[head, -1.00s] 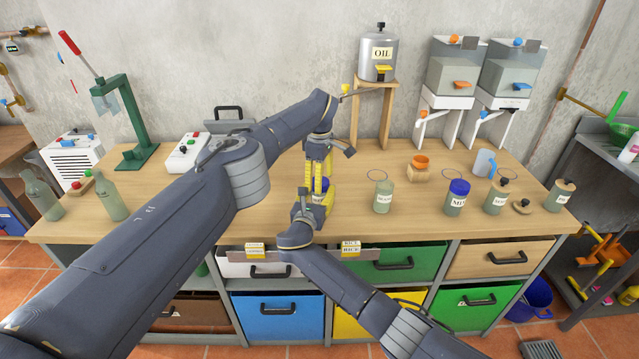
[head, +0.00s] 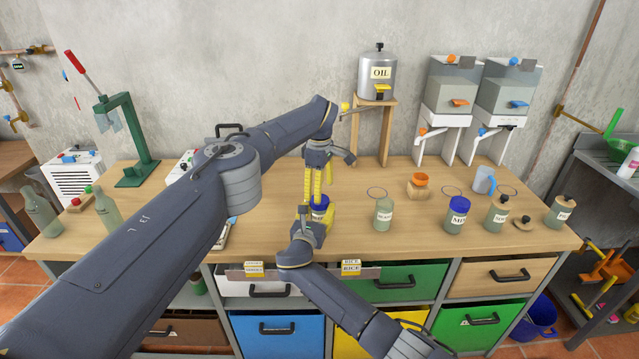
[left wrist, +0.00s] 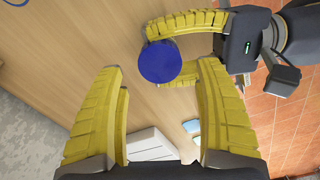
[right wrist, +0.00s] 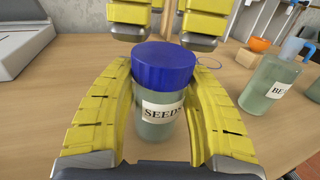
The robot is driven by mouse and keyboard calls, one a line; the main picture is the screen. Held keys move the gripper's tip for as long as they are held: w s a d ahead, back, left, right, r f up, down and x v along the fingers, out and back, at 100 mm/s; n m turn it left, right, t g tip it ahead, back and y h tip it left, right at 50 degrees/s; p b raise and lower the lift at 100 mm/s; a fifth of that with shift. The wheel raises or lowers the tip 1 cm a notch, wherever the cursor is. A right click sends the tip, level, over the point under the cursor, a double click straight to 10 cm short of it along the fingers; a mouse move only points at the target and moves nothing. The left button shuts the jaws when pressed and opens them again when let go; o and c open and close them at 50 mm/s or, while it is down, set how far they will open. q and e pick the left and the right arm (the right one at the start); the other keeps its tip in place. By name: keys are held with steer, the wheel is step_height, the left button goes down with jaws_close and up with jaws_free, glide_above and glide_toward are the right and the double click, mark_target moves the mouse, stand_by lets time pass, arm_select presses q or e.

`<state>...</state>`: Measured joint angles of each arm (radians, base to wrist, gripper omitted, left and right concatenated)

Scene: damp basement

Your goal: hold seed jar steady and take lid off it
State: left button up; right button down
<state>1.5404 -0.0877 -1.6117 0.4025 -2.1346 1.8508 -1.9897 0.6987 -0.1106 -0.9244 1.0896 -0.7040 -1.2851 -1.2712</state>
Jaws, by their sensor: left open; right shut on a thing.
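The seed jar (right wrist: 156,126) stands upright on the table, greenish glass with a label reading SEEDS. Its blue lid (right wrist: 163,66) is on top. In the left wrist view the lid (left wrist: 160,61) shows as a blue disc beyond the fingertips. My right gripper (right wrist: 165,105) is shut around the jar body, a yellow finger on each side. My left gripper (left wrist: 160,85) is open and empty above the lid; its fingertips also show at the top of the right wrist view (right wrist: 165,25). In the head view the jar (head: 319,213) is partly hidden by my grippers.
To the right stand a jar labelled BEANS (head: 383,214), a blue-lidded jar (head: 456,217) and more jars. Glass bottles (head: 106,210) are at the left. The table's front edge is close to the jar.

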arm_select(q)
steer(key=shift+f, duration=2.4)
steer(key=c, duration=1.2)
steer(key=o, duration=1.1)
steer(key=shift+r, duration=0.15)
steer(key=shift+r, duration=2.15)
arm_select(e)
steer(key=c, duration=0.5)
jaws_free()
